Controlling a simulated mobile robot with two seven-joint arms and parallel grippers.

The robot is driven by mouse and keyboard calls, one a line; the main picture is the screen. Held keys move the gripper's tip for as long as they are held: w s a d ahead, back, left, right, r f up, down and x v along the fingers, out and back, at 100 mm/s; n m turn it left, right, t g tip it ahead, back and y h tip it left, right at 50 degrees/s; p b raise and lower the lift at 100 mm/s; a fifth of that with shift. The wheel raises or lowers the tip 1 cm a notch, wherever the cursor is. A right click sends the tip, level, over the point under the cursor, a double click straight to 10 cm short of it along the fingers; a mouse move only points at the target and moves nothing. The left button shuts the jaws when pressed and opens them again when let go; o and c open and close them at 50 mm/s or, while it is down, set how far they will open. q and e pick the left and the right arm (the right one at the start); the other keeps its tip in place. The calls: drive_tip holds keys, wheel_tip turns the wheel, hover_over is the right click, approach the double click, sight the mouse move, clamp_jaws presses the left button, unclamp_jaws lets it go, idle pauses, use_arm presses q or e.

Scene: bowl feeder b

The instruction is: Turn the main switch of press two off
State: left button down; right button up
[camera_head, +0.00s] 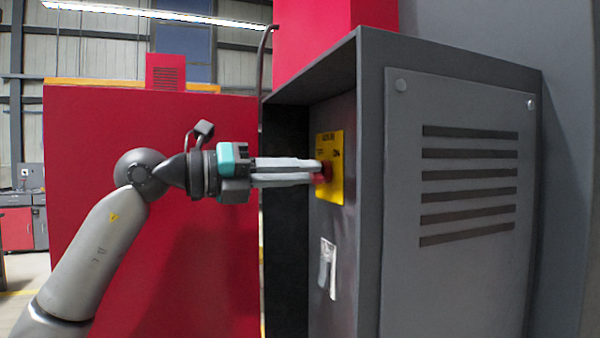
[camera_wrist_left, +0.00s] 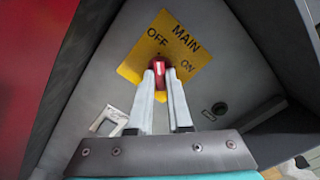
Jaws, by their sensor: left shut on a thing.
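The main switch is a red knob (camera_head: 327,172) on a yellow plate (camera_head: 336,190) inside the open-fronted recess of the grey cabinet. In the left wrist view the plate (camera_wrist_left: 195,48) reads MAIN, OFF and ON. The red knob (camera_wrist_left: 158,64) there carries a pale mark; which word it points at is hard to tell. My left gripper (camera_head: 319,172) reaches in from the left, level with the knob, and its fingers are shut on it. In the wrist view the fingertips (camera_wrist_left: 160,76) sit on both sides of the knob and partly cover it. My right gripper is out of view.
A pale latch-like fitting (camera_head: 327,268) sits below the plate on the same panel. The grey cabinet (camera_head: 460,270) has a slotted side and a front rim around the recess. A red panel (camera_head: 200,270) stands behind my left arm.

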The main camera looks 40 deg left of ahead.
use_arm(q)
drive_tip(key=c, duration=0.8)
unclamp_jaws()
drive_tip(key=shift+c, duration=0.2)
drive_tip(key=shift+s, duration=0.1)
drive_tip(key=b+v, duration=0.1)
drive_tip(key=v, duration=0.6)
drive_tip(key=shift+a+b, duration=0.15)
drive_tip(key=shift+b, duration=0.15)
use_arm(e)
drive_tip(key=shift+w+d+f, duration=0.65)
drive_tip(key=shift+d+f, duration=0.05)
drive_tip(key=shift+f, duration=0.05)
use_arm(q)
drive_tip(key=shift+s, duration=0.15)
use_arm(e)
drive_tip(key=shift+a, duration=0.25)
use_arm(q)
drive_tip(key=shift+f, duration=0.1)
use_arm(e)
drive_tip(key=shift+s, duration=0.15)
